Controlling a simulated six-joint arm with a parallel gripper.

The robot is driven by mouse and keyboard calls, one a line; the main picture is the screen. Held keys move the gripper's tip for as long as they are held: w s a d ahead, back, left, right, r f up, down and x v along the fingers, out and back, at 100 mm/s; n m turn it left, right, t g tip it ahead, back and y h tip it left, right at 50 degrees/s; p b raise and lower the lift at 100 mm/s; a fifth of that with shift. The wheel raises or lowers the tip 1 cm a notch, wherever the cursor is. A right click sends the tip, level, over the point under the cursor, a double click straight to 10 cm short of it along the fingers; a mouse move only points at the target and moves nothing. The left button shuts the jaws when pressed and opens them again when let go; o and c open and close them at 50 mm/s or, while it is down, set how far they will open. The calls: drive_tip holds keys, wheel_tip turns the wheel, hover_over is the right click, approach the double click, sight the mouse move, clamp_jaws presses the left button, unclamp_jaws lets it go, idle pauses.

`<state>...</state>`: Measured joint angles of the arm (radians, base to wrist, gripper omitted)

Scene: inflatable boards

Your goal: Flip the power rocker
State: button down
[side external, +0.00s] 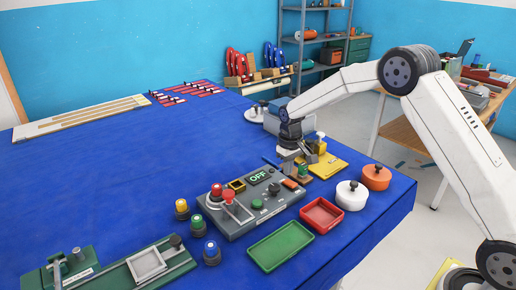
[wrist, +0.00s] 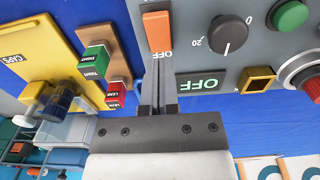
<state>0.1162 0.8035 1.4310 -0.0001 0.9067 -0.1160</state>
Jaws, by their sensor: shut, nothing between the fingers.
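The grey control panel (side external: 238,228) lies on the blue table. Its orange power rocker (wrist: 157,34) is at the top middle of the wrist view, with an "OFF" label beside it; in the side view the rocker (side external: 290,184) is at the panel's far right end. The panel's display (wrist: 201,84) reads OFF in green. My gripper (wrist: 158,62) is shut and empty, its narrow fingers pointing toward the rocker. In the side view my gripper (side external: 291,168) is low over that end of the panel. I cannot tell whether the fingertips touch the rocker.
Beside the rocker are a dial (wrist: 228,35) and a green button (wrist: 289,15). A yellow "CAPS" fixture (wrist: 35,50) and a block with green and red tags (wrist: 98,60) stand close by. Red (side external: 322,215) and green (side external: 281,246) trays lie in front of the panel.

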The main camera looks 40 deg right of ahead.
sight(288, 183)
drive_tip(key=shift+r, duration=2.3)
drive_tip(key=shift+s+a+r, duration=0.1)
drive_tip(key=shift+s+a, duration=0.1)
drive_tip(key=shift+s, duration=0.25)
drive_tip(key=s+a+t, duration=0.1)
drive_tip(key=s+a, duration=0.2)
drive_tip(key=s, duration=0.9)
drive_tip(key=s+a+t, duration=0.1)
drive_tip(key=s+a, duration=0.1)
drive_tip(key=s, duration=1)
drive_tip(key=shift+a+f+t, duration=0.3)
drive_tip(key=shift+a+f, duration=0.1)
drive_tip(key=shift+s, duration=0.1)
